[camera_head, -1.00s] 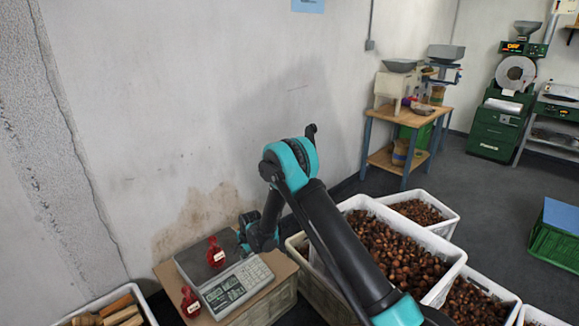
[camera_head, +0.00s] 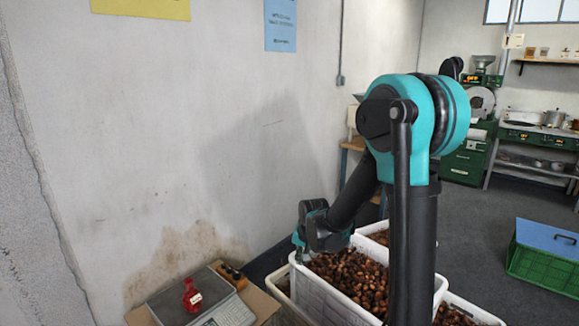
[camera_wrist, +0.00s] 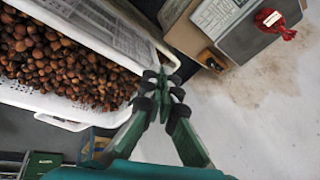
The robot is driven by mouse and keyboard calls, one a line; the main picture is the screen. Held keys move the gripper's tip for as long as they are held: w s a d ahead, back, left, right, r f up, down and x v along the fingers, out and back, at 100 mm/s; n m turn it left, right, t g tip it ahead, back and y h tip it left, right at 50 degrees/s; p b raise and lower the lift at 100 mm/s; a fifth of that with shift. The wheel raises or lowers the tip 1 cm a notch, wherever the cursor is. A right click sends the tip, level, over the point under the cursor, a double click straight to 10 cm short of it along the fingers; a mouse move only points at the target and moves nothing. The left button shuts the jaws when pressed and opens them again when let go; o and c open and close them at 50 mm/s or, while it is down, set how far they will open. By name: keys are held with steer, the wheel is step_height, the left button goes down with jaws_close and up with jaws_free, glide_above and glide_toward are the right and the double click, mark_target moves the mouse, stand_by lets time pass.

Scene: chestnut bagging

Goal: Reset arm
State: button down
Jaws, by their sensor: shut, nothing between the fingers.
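My gripper (camera_wrist: 166,80) is shut and empty in the wrist view, its dark green fingers close together near the rim of a white crate. In the head view the wrist end of my arm hangs by the wall side of the white crate (camera_head: 318,293), and its fingertips are not clear. A red net bag (camera_head: 192,295) with a white label stands on the scale (camera_head: 231,312) at the lower left. The bag also shows in the wrist view (camera_wrist: 272,22), apart from my gripper. My arm's elbow is raised high and covers part of the crates.
Chestnuts (camera_wrist: 62,65) fill the crate beside my gripper. A green crate with a blue lid (camera_head: 545,260) stands on the floor at right. The wall (camera_head: 190,130) is close on the left. Open floor (camera_head: 475,225) lies between the crates and the green crate.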

steer(key=s+d+n, duration=0.1)
steer(key=s+d, duration=0.6)
steer(key=s, duration=0.3)
steer(key=s+d+r+n+h, duration=0.1)
steer(key=s+d+n, duration=0.1)
steer(key=s+d, duration=0.6)
steer(key=s, duration=0.3)
steer(key=shift+s, duration=0.3)
